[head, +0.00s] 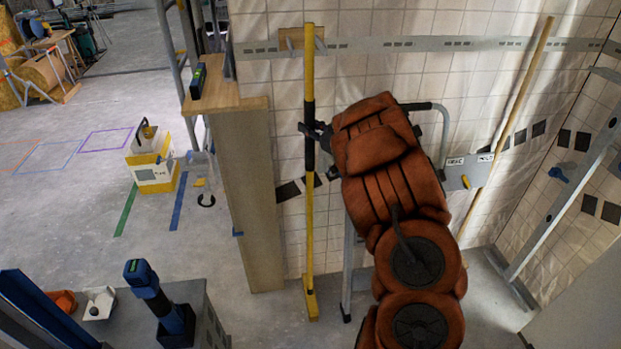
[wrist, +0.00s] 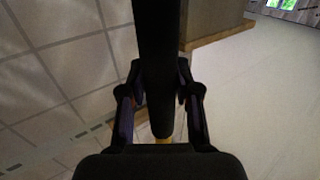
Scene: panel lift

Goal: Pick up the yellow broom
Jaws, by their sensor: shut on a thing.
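The yellow broom (head: 309,215) stands upright against the tiled wall in the head view, its yellow head (head: 311,300) low by the floor. Its shaft has a black grip section in the middle. My gripper (head: 318,135) reaches it from the right and is shut around the black section. In the wrist view the black shaft (wrist: 155,50) runs between the two fingers of my gripper (wrist: 160,100), with a bit of yellow below. My orange-brown arm covers part of the wall and whatever is behind it.
A wooden cabinet (head: 250,190) stands just left of the broom. A wooden pole (head: 505,130) leans on the wall at the right. A grey table with a blue drill (head: 150,285) is at the lower left. A yellow-and-white bucket (head: 152,165) stands on the open floor.

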